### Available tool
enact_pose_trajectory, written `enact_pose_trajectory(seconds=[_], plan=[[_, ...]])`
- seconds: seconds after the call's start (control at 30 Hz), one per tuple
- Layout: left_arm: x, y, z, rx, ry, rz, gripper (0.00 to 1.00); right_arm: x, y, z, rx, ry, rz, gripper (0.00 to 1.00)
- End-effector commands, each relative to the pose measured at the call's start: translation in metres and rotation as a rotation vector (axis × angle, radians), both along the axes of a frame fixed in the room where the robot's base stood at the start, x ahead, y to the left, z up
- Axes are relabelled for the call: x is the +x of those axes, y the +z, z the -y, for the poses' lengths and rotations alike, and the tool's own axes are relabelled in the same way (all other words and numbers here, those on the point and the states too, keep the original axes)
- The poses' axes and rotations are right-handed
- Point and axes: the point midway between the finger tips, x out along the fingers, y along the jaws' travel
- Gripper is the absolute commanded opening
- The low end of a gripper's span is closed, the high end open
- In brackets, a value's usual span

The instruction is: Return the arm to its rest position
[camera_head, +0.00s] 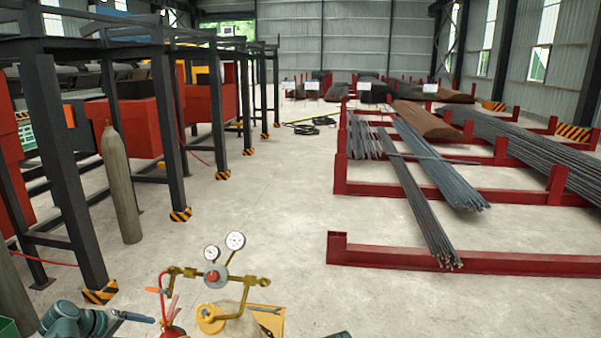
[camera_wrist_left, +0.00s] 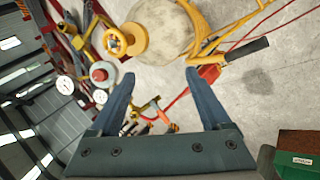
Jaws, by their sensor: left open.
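My left arm (camera_head: 72,322) comes in at the bottom left of the head view, low and near the gas equipment. In the left wrist view my left gripper (camera_wrist_left: 160,75) is open, its two dark blue fingers apart with nothing held between them. Beyond the fingertips is a pale gas cylinder (camera_wrist_left: 170,28) with a yellow valve wheel (camera_wrist_left: 115,41). The brass regulator and its two round gauges (camera_head: 235,240) stand right of my left arm in the head view.
A red hose and a yellow cart frame (camera_wrist_left: 200,25) are close to the left gripper. A green box (camera_wrist_left: 296,160) is at the lower right of the wrist view. Dark steel frames (camera_head: 60,170) and a tall cylinder (camera_head: 118,185) stand left.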

Motion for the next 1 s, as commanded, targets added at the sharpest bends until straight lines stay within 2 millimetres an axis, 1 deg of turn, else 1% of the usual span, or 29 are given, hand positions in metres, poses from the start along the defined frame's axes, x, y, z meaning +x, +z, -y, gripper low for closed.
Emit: enact_pose_trajectory(seconds=[0.03, 0.17, 0.27, 0.37, 0.47, 0.57, 0.67, 0.7, 0.73, 0.77, 0.8, 0.87, 0.9, 1.0], plan=[[0.001, -0.007, 0.008, 0.005, -0.016, -0.007, 0.81, 0.001, -0.005, 0.000, 0.000, 0.000, 0.000, 0.50], [0.004, -0.018, 0.027, 0.017, -0.053, -0.028, 0.81, 0.001, -0.013, 0.000, -0.001, 0.002, 0.000, 0.50], [0.006, -0.029, 0.046, 0.032, -0.090, -0.049, 0.81, 0.001, -0.021, 0.000, -0.001, 0.003, 0.001, 0.50], [0.008, -0.044, 0.071, 0.052, -0.140, -0.075, 0.81, 0.001, -0.032, 0.000, -0.001, 0.005, 0.001, 0.50], [0.008, -0.062, 0.100, 0.076, -0.199, -0.106, 0.81, 0.001, -0.044, 0.000, 0.000, 0.007, 0.000, 0.50], [0.007, -0.083, 0.134, 0.109, -0.271, -0.143, 0.81, 0.001, -0.060, 0.000, -0.001, 0.010, 0.000, 0.50], [0.001, -0.112, 0.178, 0.156, -0.368, -0.190, 0.81, 0.001, -0.082, 0.000, -0.001, 0.013, 0.001, 0.50], [-0.003, -0.125, 0.198, 0.181, -0.412, -0.210, 0.81, 0.001, -0.092, 0.001, -0.001, 0.015, 0.001, 0.50], [-0.007, -0.136, 0.214, 0.202, -0.448, -0.226, 0.81, 0.001, -0.100, 0.001, -0.002, 0.017, 0.001, 0.50], [-0.012, -0.146, 0.229, 0.224, -0.485, -0.244, 0.81, 0.001, -0.108, 0.001, -0.002, 0.018, 0.001, 0.50], [-0.019, -0.159, 0.249, 0.254, -0.533, -0.265, 0.81, 0.001, -0.118, 0.001, -0.001, 0.020, 0.002, 0.50], [-0.029, -0.178, 0.277, 0.302, -0.603, -0.295, 0.81, 0.002, -0.133, 0.001, -0.002, 0.023, 0.002, 0.50], [-0.038, -0.190, 0.293, 0.335, -0.648, -0.315, 0.81, 0.002, -0.143, 0.001, -0.002, 0.025, 0.001, 0.50], [-0.060, -0.219, 0.332, 0.422, -0.759, -0.358, 0.81, 0.002, -0.167, 0.001, -0.003, 0.030, 0.002, 0.50]])
